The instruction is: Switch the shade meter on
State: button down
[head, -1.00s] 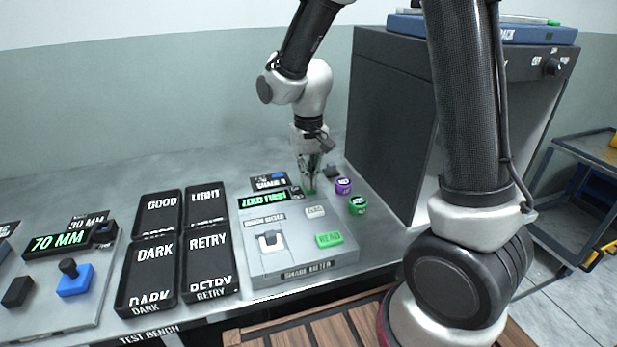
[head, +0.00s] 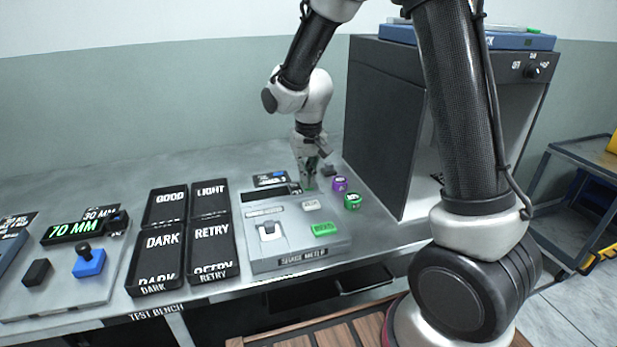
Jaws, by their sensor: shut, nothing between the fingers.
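The shade meter (head: 262,258) is a grey box on the bench with a "SHADE METER" label on its front. Its display strip (head: 262,194) at the back looks dark. On its top are a white square part (head: 268,231), a pale button (head: 311,205) and a green "READ" button (head: 324,229). My gripper (head: 309,186) is shut and points down at the meter's back right corner. Something green shows at its fingertips; whether they touch it I cannot tell. The gripper hides that corner, and no power switch can be made out.
Purple (head: 339,184) and green (head: 352,201) round pieces stand right of the meter. Black trays (head: 163,262) labelled GOOD, LIGHT, DARK and RETRY lie to its left. A large dark cabinet (head: 385,130) stands at the right.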

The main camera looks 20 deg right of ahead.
jog(key=shift+s+d+f, duration=0.1)
jog(key=shift+s+f, duration=0.35)
jog(key=shift+s, duration=0.75)
jog(key=shift+r, duration=0.1)
jog(key=shift+w+r, duration=0.1)
jog(key=shift+r, duration=0.2)
notch_tip(320, 180, up, 14)
jog(key=s, duration=0.1)
jog(key=shift+f, duration=0.15)
